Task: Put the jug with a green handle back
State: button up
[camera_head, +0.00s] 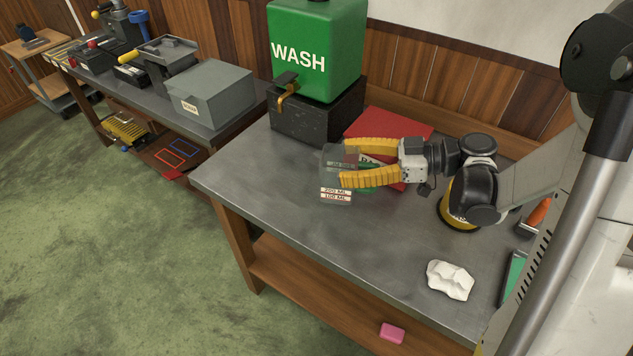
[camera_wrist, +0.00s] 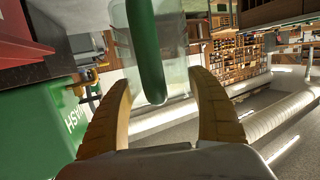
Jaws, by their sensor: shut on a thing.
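The clear jug (camera_head: 330,172) with measure labels is at the tips of my gripper (camera_head: 341,164), above the grey bench (camera_head: 275,180). Its green handle (camera_head: 366,182) lies between the two yellow fingers, and my gripper is shut on it. In the wrist view the green handle (camera_wrist: 147,50) runs down between the fingertips (camera_wrist: 165,95), with the clear jug body (camera_wrist: 176,60) behind it. Whether the jug's base touches the bench is hard to tell. Fingers partly hide the jug.
A green WASH tank (camera_head: 335,45) with a brass tap stands on a black block (camera_head: 315,115) behind the jug. A red panel (camera_head: 405,122) lies behind my gripper. The bench's left front is clear.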

aim_at(324, 164)
jog(key=w+a+f, duration=0.1)
jog(key=a, duration=0.1)
jog(key=w+a+f+b, duration=0.1)
jog(key=f, duration=0.1)
jog(key=w+a+f+b, duration=0.1)
jog(key=w+a, duration=0.1)
jog(key=shift+w+a+f, duration=0.1)
jog(key=shift+a+f, duration=0.1)
jog(key=shift+a, duration=0.1)
jog(key=shift+f+b, duration=1.1)
jog(key=shift+f, duration=0.85)
jog(key=shift+f, duration=0.2)
jog(key=o, duration=1.4)
jog(key=shift+r, duration=0.1)
jog(key=shift+r, duration=0.1)
